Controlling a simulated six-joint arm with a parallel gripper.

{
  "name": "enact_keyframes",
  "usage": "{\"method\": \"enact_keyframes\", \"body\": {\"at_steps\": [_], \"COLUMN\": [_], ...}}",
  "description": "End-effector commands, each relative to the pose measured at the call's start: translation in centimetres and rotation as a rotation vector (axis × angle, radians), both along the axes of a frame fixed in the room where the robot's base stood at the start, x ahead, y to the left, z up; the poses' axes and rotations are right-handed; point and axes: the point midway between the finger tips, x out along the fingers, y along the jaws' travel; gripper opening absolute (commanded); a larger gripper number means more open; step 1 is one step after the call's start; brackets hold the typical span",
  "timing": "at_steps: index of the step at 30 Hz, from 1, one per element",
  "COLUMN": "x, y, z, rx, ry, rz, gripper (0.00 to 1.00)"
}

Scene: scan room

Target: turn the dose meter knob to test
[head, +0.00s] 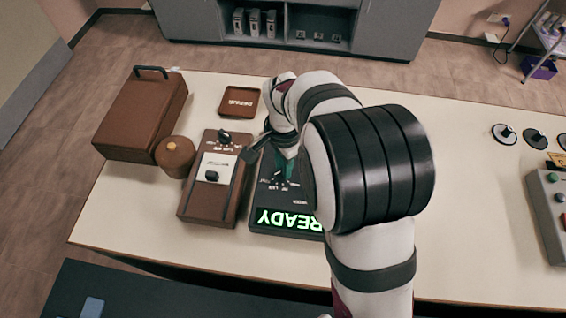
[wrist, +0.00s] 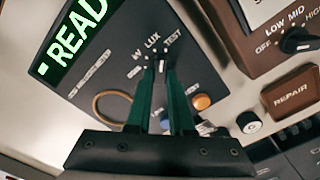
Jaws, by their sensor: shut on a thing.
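The dose meter is a dark box with a lit green READY display. It lies on the table in the head view (head: 262,200) and fills the upper middle of the wrist view (wrist: 120,55). Its small dark knob (wrist: 161,64) sits below the LUX and TEST labels in the wrist view. My gripper (wrist: 161,72) has green fingers shut on the knob, pointing down at the panel. The fingertips cover much of the knob, so its exact pointer setting is unclear. In the head view my arm hides part of the meter.
A brown unit with an OFF, LOW, MID, HIGH knob (wrist: 298,40) stands close beside the meter; it also shows in the head view (head: 200,205). A brown case (head: 140,115), a round brown pot (head: 175,155) and a REPAIR tray (head: 240,103) are nearby.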

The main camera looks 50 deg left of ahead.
Motion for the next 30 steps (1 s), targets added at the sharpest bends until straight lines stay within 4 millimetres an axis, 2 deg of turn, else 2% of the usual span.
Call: {"method": "enact_keyframes", "body": {"at_steps": [12,30], "x": [-0.08,-0.10], "y": [-0.19,-0.21], "z": [0.06,0.05], "rx": [-0.001,-0.001], "ry": [0.002,0.002], "rz": [-0.211,-0.256], "gripper": [0.00,0.00]}}
